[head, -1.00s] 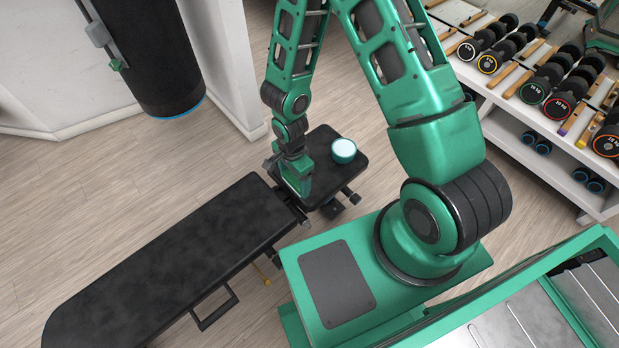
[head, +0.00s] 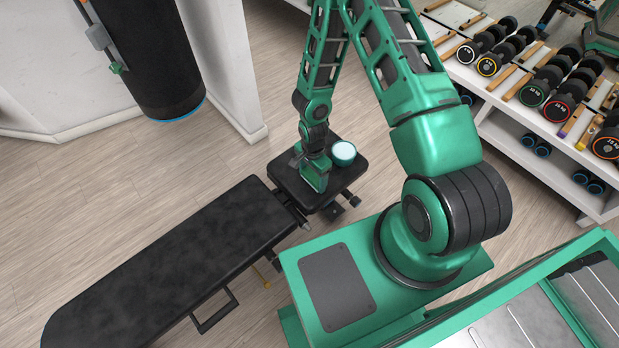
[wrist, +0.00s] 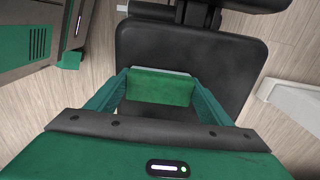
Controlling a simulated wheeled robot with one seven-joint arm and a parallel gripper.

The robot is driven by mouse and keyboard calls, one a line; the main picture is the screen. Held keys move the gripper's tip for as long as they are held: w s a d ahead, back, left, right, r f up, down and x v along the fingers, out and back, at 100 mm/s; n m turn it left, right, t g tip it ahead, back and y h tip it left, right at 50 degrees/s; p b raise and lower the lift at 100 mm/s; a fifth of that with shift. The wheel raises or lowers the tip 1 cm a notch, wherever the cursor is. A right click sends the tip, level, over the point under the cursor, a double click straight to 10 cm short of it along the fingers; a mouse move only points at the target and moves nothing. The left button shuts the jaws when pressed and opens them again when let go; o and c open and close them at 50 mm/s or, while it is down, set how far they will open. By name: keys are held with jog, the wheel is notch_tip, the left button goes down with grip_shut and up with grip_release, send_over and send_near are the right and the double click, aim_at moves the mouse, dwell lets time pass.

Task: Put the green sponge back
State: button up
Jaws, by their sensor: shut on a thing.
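My gripper (head: 316,184) is over the small black seat pad (head: 285,178) of the bench, pointing down. In the wrist view, my gripper (wrist: 160,86) is shut on the green sponge (wrist: 160,89), a flat green block held between its two fingers. A pale strip shows along the sponge's far edge; I cannot tell what it is. In the head view my gripper hides the sponge. Whether the sponge touches the pad is unclear.
A round container (head: 344,151) with a pale cyan top stands on the seat pad, close right of my gripper. The long bench pad (head: 170,260) lies lower left. A dumbbell rack (head: 540,95) is at right, a hanging punching bag (head: 150,65) upper left.

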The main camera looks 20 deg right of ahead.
aim_at(313, 176)
jog(key=shift+f, duration=0.45)
jog(key=o, duration=1)
notch_tip(313, 176, up, 11)
jog(key=shift+d+r, duration=0.1)
jog(key=shift+d, duration=0.05)
